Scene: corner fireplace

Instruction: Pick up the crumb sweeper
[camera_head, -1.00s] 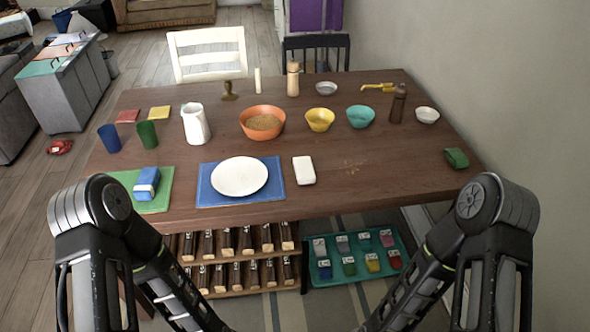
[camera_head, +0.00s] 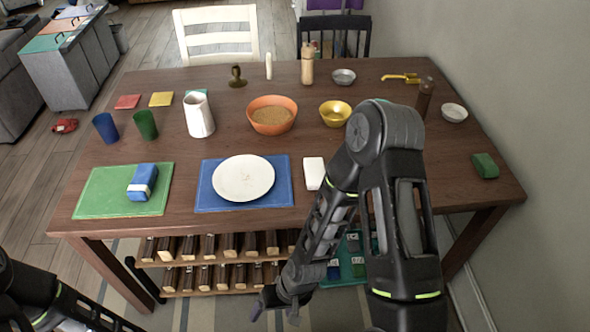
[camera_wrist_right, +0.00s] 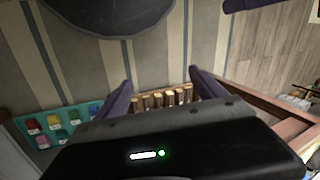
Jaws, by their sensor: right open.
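A small dark green block (camera_head: 485,166) lies near the table's right edge in the head view; it looks like the crumb sweeper, but I cannot be sure. My right gripper (camera_head: 275,308) is open and empty, low in front of the table's front edge, well left of and below that block. Its two fingers also show in the right wrist view (camera_wrist_right: 163,88), with the floor and the shelf behind them. The block is not in that view. My left arm shows at the lower left of the head view; its gripper is out of frame.
The table (camera_head: 140,240) holds a white plate (camera_head: 243,178) on a blue mat, a white block (camera_head: 314,173), an orange bowl (camera_head: 271,119) and a brown bottle (camera_head: 425,98). My right arm hides part of the tabletop. A shelf of wooden blocks (camera_head: 215,245) stands below.

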